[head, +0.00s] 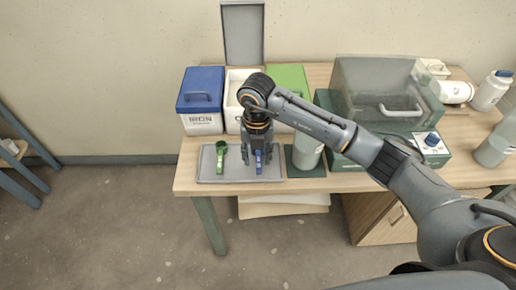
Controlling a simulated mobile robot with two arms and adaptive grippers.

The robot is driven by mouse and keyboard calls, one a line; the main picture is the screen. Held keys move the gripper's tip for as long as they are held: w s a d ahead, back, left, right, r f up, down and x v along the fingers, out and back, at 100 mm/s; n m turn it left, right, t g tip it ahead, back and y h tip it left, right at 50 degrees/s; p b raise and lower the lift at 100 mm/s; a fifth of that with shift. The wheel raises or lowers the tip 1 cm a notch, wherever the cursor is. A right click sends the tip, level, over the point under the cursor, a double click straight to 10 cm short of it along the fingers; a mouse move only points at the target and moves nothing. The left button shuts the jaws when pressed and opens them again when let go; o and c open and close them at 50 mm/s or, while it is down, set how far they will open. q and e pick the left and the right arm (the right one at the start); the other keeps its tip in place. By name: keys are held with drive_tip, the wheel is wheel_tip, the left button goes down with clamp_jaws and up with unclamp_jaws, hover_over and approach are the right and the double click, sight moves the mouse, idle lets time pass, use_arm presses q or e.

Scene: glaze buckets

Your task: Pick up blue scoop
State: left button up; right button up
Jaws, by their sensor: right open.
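The blue scoop (259,167) lies on the right part of a grey tray (211,178) at the table's front left. My right gripper (257,162) points down over it, its open fingers around the scoop or just above it; I cannot tell if they touch. The scoop's upper end is hidden by the gripper. A green scoop (222,160) lies on the same tray, to the left. My left gripper is not in view.
Behind the tray stand a blue-lidded bin (201,100) marked IRON, a white bin with its lid up (243,35) and a green-lidded bin (290,79). A pale container (306,152) stands right of the tray. A clear-covered green device (370,100) stands further right.

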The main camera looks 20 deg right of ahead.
sight(259, 166)
drive_tip(key=f, duration=0.1)
drive_tip(key=f+p, duration=0.1)
drive_tip(key=f, duration=0.3)
drive_tip(key=shift+d+f, duration=0.1)
drive_tip(key=shift+d, duration=0.15)
drive_tip(key=shift+c, duration=0.6)
clamp_jaws()
